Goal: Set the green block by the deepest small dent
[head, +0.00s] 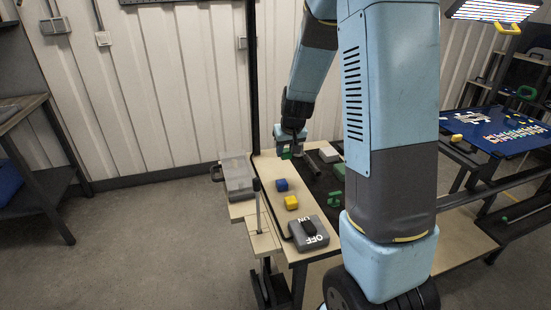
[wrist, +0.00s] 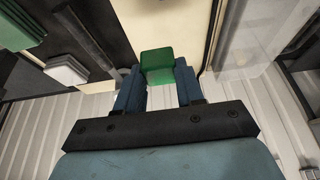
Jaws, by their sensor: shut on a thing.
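The green block (wrist: 157,62) is between the two fingers of my gripper (wrist: 158,86) in the wrist view. My gripper is shut on it. In the head view the block (head: 286,155) shows small and dark green below my gripper (head: 293,147), over the far end of the wooden table. From these views I cannot tell whether it touches the tabletop. No small dents can be made out in either view; my arm hides part of the table.
An ON/OFF switch box (head: 308,233) stands at the near end. A clear box (head: 237,176) is at the left edge. A dark rod (head: 313,163) lies right of my gripper.

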